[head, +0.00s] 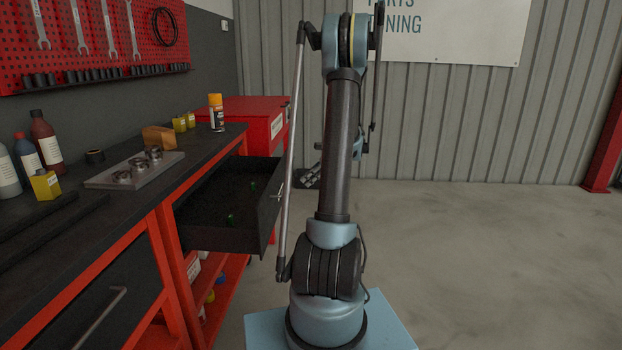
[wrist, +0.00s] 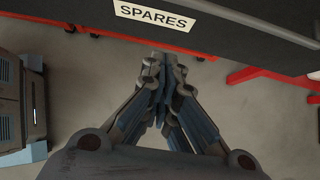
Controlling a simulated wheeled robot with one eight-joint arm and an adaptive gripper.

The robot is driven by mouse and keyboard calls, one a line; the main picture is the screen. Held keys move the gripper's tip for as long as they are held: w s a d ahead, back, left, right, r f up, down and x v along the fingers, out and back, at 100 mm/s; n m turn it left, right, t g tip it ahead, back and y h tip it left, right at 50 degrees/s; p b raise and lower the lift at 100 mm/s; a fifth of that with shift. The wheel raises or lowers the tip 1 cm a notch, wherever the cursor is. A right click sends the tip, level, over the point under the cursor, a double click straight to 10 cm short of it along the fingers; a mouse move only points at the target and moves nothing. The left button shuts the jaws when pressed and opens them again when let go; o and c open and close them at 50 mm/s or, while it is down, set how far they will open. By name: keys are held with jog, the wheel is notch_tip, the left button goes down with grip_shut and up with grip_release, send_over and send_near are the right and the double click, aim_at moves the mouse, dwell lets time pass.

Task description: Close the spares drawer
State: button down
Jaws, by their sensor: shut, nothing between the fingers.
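The spares drawer (head: 269,218) is pulled out of the workbench in the head view, with small green items inside. Its dark front, with a white SPARES label (wrist: 154,16), spans the top of the wrist view. My gripper (wrist: 160,62) is shut and empty, with its fingertips close to the drawer front, below the label in the picture. I cannot tell whether they touch it. In the head view my gripper (head: 309,177) shows partly beside the drawer front, behind my arm.
The workbench (head: 95,225) on the left holds bottles, a spray can (head: 216,112) and a metal plate with rings (head: 135,170). Another drawer (head: 95,295) is shut nearer me. A red cabinet (head: 245,112) stands behind. The floor to the right is clear.

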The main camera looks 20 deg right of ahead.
jog(key=w+a+f, duration=0.2)
jog(key=a+f, duration=0.1)
jog(key=a, duration=0.4)
jog(key=shift+w+f, duration=0.25)
jog(key=shift+w, duration=0.05)
